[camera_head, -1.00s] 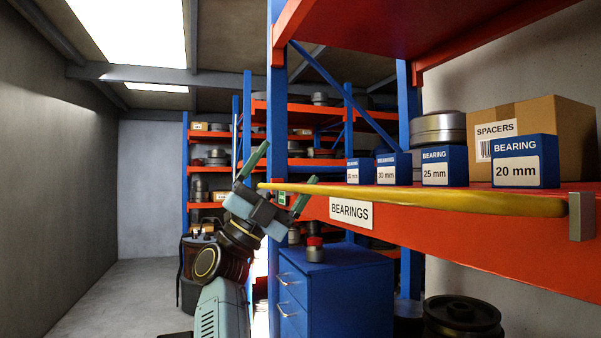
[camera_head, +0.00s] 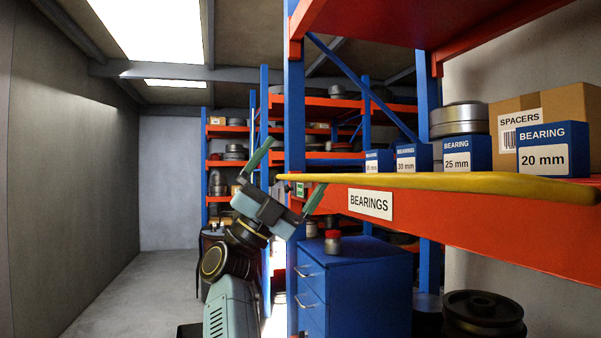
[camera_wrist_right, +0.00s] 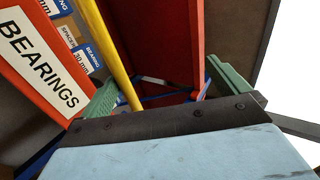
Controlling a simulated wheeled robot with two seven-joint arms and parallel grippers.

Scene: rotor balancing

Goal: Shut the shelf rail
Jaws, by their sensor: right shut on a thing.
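The shelf rail is a long yellow bar (camera_head: 430,181) along the front edge of the red shelf (camera_head: 470,226), above the BEARINGS label (camera_head: 370,204). My right gripper (camera_head: 298,162) is at the rail's far left end, shut on it, with one finger on each side. In the right wrist view the rail (camera_wrist_right: 107,45) runs down between the fingers (camera_wrist_right: 161,70), close to the left one. The fingers look widely spread, and the contact is hard to see. The rail's near right end reaches the picture edge. My left gripper is not in view.
On the shelf stand several blue bearing boxes (camera_head: 553,150), a SPACERS carton (camera_head: 513,104) and metal rings (camera_head: 459,120). A blue upright (camera_head: 294,100) rises behind the gripper. A blue drawer cabinet (camera_head: 365,285) stands below. The aisle floor (camera_head: 150,285) at left is clear.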

